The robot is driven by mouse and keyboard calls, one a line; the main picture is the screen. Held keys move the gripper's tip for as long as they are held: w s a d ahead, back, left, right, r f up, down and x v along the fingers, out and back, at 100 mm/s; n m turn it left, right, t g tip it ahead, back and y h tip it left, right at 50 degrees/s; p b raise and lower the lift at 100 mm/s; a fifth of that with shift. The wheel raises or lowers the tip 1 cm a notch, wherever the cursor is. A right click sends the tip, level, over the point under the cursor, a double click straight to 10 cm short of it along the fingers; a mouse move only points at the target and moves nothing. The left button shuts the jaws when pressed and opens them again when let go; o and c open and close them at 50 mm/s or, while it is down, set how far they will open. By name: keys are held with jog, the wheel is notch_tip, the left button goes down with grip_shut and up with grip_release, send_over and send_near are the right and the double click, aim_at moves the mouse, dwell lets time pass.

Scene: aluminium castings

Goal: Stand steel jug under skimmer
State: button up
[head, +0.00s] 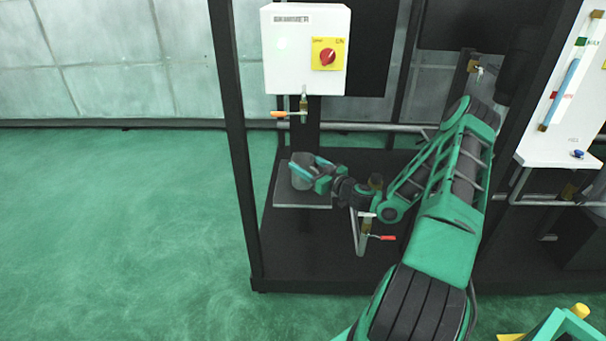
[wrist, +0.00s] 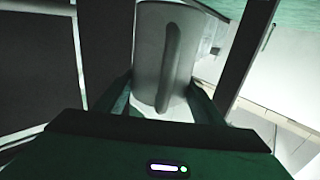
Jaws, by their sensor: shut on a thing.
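The steel jug (head: 301,172) is a grey cylinder in the head view, at or just above a small grey plate (head: 303,200); I cannot tell whether it touches. My gripper (head: 313,172) is shut on the jug, a finger on either side. In the wrist view the jug (wrist: 165,55) stands between the fingers (wrist: 163,100), with a long vertical handle facing the camera. The skimmer (head: 305,50) is a white box with a red knob on a yellow plate. Its outlet, with an orange-handled valve (head: 290,114), is above the jug.
Dark frame posts (head: 236,150) stand left and right of the plate. A red-handled valve (head: 378,237) on a pipe is close below my wrist. A white panel with a blue tube (head: 560,90) is at the right. Green floor (head: 120,220) is open at the left.

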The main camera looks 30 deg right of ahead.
jog(key=shift+f, duration=1.75)
jog(key=shift+f, duration=0.1)
jog(key=o, duration=1.5)
jog(key=shift+a, duration=0.1)
jog(key=s+d, duration=0.2)
jog(key=s, duration=0.9)
jog(key=shift+s+d, duration=0.2)
jog(key=shift+s, duration=0.2)
